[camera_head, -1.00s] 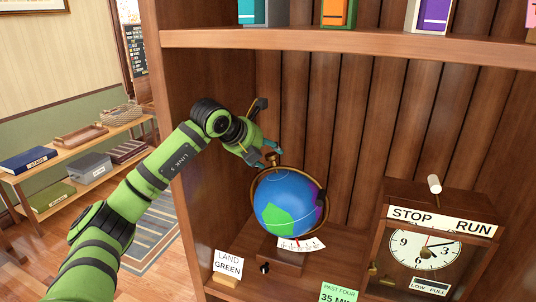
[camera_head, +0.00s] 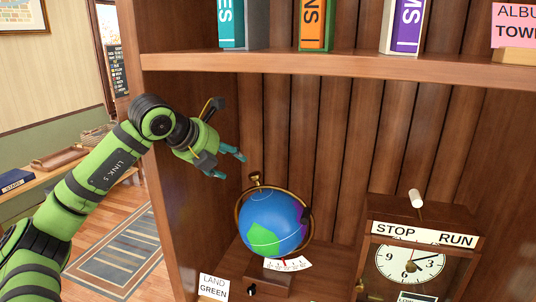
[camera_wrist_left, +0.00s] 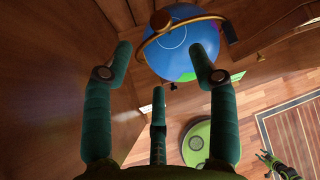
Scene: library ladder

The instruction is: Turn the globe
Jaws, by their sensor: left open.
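The globe (camera_head: 270,224) stands on the lower shelf in a brass ring with a knob on top. Its face is mostly blue, with a green patch at the lower left and purple at the right edge. A white scale card with a red pointer (camera_head: 286,264) sits at its base. My left gripper (camera_head: 230,162) is open and empty, up and to the left of the globe, apart from it. In the left wrist view the globe (camera_wrist_left: 185,55) shows beyond the spread fingers (camera_wrist_left: 166,65).
A wooden clock box (camera_head: 415,250) marked STOP and RUN stands to the right. A "LAND GREEN" card (camera_head: 213,287) is at the front left. The upper shelf (camera_head: 340,67) with books overhangs the globe. The cabinet's left side wall is close to my left arm.

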